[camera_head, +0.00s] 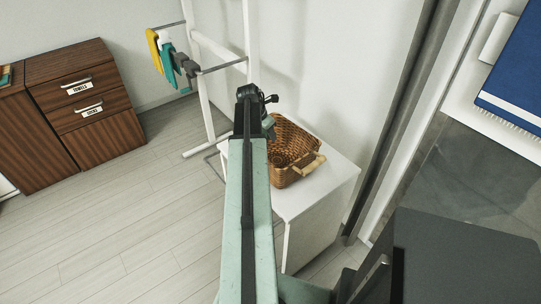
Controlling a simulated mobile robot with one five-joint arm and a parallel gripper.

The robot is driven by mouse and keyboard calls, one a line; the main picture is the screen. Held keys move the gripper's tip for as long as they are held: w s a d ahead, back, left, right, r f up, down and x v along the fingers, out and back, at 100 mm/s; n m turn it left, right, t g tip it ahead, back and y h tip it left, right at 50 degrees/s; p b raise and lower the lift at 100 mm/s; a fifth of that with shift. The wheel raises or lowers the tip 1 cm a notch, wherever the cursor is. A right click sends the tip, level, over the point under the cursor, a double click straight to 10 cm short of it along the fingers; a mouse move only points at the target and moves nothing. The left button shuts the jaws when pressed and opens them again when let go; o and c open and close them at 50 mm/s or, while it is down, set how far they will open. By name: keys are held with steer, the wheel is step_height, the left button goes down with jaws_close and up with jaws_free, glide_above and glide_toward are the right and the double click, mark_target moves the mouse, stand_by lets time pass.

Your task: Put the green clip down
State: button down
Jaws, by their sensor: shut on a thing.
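My arm reaches up the middle of the view, and my gripper (268,113) is at its far end, beside the upper left rim of a wicker basket. The gripper is small and dark here, and the arm partly covers it. It is shut on the green clip (269,126), of which only a small dull green piece shows under the jaws. I cannot tell whether the clip touches the basket or is above it.
The wicker basket (291,142) with pale handles stands on a white cabinet (325,190), whose front right top is bare. A white rack (205,80) behind holds yellow, white and teal items. Wooden drawers (85,95) stand left. A blue towel (515,75) is at right.

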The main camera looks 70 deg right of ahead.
step_height(320, 180, down, 6)
steer(key=b, duration=0.4)
steer(key=shift+f+b, duration=0.15)
steer(key=shift+b, duration=0.2)
steer(key=shift+r, duration=0.25)
steer(key=shift+f, duration=0.2)
steer(key=c, duration=1.1)
jaws_free()
steer(key=shift+r, duration=0.15)
